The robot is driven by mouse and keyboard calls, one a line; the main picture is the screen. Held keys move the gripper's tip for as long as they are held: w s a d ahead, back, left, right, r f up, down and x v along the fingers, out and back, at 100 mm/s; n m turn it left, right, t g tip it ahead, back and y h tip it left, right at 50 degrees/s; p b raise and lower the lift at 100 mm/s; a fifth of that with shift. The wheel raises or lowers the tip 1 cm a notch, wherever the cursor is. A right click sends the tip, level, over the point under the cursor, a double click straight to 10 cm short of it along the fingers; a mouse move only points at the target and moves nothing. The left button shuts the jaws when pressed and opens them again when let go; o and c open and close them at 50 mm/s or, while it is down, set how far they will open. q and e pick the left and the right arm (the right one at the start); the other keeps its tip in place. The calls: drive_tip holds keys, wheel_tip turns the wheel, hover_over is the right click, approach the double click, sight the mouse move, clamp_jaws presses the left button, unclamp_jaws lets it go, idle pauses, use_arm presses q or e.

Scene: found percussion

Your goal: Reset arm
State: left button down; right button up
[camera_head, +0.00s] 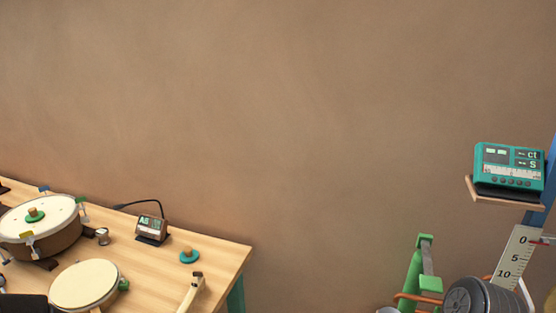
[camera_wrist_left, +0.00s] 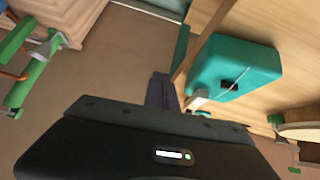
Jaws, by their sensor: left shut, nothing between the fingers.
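My left gripper (camera_wrist_left: 161,90) shows in the left wrist view with its dark fingers together and nothing between them. It is beside a teal box (camera_wrist_left: 235,66) that is at the wooden table's edge in that view; I cannot tell whether they touch. In the head view only a dark shape at the lower left edge may be part of my left arm. My right gripper is in neither view.
The wooden table (camera_head: 215,253) carries a large drum (camera_head: 50,245), a smaller drum (camera_head: 85,285), a small display (camera_head: 151,228) and a teal knob (camera_head: 189,256). At right, a teal device (camera_head: 509,168) sits on a shelf above a green stand (camera_head: 413,275). The brown wall is bare.

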use_arm(q)
drive_tip(key=s+d+f+n+g, duration=0.1)
drive_tip(key=s+d+f+g, duration=0.1)
drive_tip(key=s+d+f, duration=0.2)
drive_tip(key=s+d+f+n+g, duration=0.2)
drive_tip(key=s+d+f, duration=0.3)
drive_tip(key=s+f, duration=0.3)
drive_tip(key=s+d+f+n+g+h, duration=0.1)
drive_tip(key=s+d+f+g, duration=0.2)
drive_tip(key=s, duration=0.9)
wheel_tip(320, 180, down, 3)
drive_tip(key=shift+s+d+f+n, duration=0.15)
drive_tip(key=shift+d+n, duration=0.25)
drive_tip(key=shift+d, duration=0.45)
